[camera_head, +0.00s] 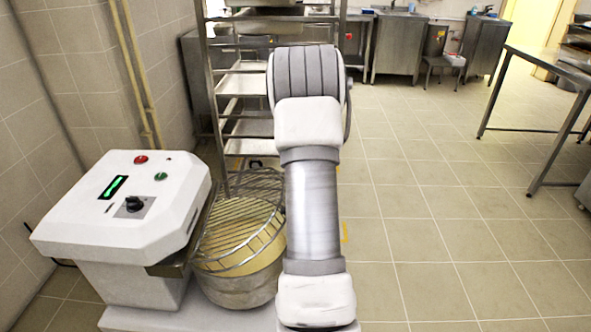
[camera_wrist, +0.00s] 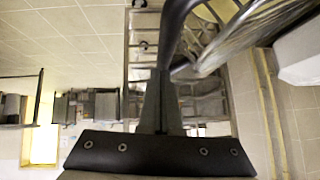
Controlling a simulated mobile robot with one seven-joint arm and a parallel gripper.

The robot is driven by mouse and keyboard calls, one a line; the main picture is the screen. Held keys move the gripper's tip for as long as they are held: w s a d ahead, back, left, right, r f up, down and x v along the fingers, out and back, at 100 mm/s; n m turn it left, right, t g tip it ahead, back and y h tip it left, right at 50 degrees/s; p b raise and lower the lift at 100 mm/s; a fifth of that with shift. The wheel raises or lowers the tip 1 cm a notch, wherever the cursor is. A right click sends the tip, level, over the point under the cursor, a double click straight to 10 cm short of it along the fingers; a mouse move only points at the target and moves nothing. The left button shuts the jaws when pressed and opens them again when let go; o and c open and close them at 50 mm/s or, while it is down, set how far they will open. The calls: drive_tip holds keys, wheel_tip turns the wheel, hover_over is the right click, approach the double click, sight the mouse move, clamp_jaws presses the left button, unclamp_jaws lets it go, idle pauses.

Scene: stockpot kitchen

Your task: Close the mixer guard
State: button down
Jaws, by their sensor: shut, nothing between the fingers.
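The mixer (camera_head: 125,205) stands at the lower left in the head view, with a white control head and a steel bowl (camera_head: 235,290). Its wire guard (camera_head: 235,225) lies over the bowl, and a gap shows between the grid and the bowl at the front. My arm hides the guard's right side and my gripper in that view. In the wrist view, my gripper (camera_wrist: 163,76) is shut with nothing between its fingers. Guard wires (camera_wrist: 255,25) show at upper right. A dark curved bar (camera_wrist: 178,22) runs up from the fingertips; I cannot tell if they touch.
A steel rack (camera_head: 240,85) stands behind the mixer, close to my arm. Tiled wall is at the left. A steel table (camera_head: 555,65) stands at the right, and cabinets (camera_head: 398,45) line the back. The floor (camera_head: 450,220) right of my arm is clear.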

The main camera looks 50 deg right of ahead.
drive_tip(key=s+d+f+m+t+y+b, duration=0.1)
drive_tip(key=f, duration=0.8)
drive_tip(key=s+d+f+t+y+b, duration=0.1)
drive_tip(key=s+f, duration=0.1)
drive_tip(key=f, duration=0.7)
drive_tip(key=shift+s+d+m+t+b, duration=0.2)
drive_tip(key=shift+d+m+t+b, duration=0.1)
drive_tip(key=shift+d+m+b, duration=0.1)
